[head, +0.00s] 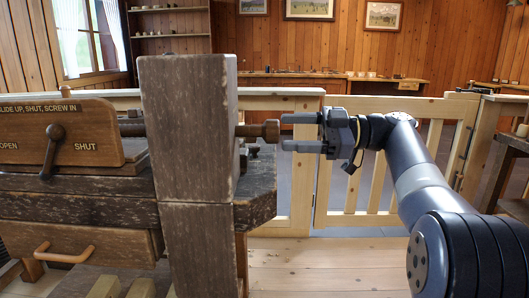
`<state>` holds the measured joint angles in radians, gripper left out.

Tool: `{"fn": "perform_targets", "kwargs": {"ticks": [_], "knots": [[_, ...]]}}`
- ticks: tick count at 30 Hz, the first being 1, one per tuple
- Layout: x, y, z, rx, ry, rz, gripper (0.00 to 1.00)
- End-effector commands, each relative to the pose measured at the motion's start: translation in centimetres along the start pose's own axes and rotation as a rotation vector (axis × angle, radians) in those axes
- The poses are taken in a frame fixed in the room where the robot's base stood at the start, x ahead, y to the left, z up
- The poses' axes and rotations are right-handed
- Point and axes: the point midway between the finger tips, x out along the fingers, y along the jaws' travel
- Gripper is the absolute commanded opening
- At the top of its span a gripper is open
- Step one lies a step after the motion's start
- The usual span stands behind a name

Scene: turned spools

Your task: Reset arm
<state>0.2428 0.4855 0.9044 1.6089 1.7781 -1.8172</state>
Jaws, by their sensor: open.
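My gripper (302,132) is at the end of my arm, right of the middle of the view. Its two fingers point left and are apart, one above the other. A turned wooden knob (271,132) on a shaft juts from the right side of a thick wooden post (188,125). The fingertips are beside the knob's end, and nothing shows between the fingers. I cannot tell whether the tips touch the knob.
A wooden lathe-like bench (80,215) fills the left, with a lever (51,150) on a board marked OPEN and SHUT and a drawer handle (64,256). A wooden railing (366,170) stands behind my gripper. Bare plank floor (320,262) lies below.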

Motion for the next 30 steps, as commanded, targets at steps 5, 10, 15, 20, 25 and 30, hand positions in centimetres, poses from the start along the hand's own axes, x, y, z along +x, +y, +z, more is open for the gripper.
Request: {"fn": "perform_targets", "kwargs": {"ticks": [5,10,15,20,25,30], "knots": [[-0.5,-0.2,0.3,-0.002,0.003,-0.006,0.64],[3.0,-0.2,0.3,-0.002,0.001,-0.004,0.64],[6.5,-0.2,0.3,-0.003,0.002,-0.003,0.64],[8.7,0.0,0.0,0.027,-0.001,0.002,0.64],[8.6,0.1,0.0,0.170,-0.001,0.003,0.64],[8.5,0.1,-0.1,0.314,0.000,0.002,0.64]]}}
